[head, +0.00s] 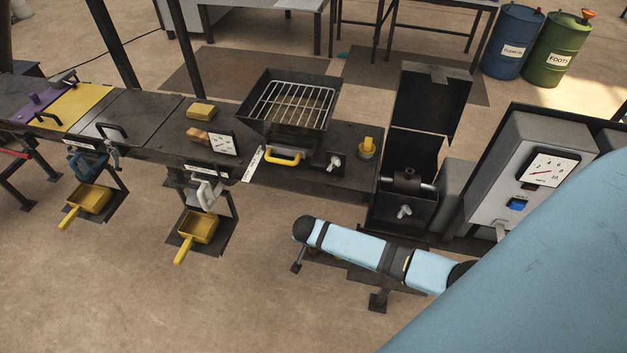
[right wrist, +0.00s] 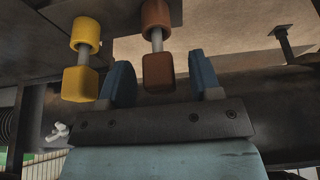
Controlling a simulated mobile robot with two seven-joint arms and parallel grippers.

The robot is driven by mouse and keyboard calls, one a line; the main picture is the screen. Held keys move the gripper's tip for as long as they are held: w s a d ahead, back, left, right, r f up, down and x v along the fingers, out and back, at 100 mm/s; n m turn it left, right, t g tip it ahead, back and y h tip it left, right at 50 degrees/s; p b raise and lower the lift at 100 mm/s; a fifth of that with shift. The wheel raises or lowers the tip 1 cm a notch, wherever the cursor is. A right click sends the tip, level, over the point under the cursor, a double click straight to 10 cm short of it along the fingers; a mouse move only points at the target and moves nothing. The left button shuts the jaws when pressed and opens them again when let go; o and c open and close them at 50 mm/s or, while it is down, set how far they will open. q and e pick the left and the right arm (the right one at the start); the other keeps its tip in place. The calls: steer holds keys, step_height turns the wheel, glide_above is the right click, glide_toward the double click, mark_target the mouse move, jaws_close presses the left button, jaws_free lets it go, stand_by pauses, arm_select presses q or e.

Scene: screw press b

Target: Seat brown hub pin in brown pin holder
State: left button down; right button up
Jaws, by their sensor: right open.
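In the right wrist view, a brown hub pin (right wrist: 158,72) shows as a blocky brown end, a grey shaft and a rounded brown piece. I cannot tell whether the rounded piece is part of the pin or its holder. My right gripper (right wrist: 163,78) is open, its two blue fingers on either side of the brown block, with visible gaps on both sides. A similar yellow pin (right wrist: 77,84) stands left of the left finger. No brown pin holder can be made out for certain. My left gripper is in neither view.
A grey gauge cabinet (head: 520,160) stands right. Open floor lies in front.

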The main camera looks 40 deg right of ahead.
steer(key=v, duration=1.4)
steer(key=shift+f, duration=0.15)
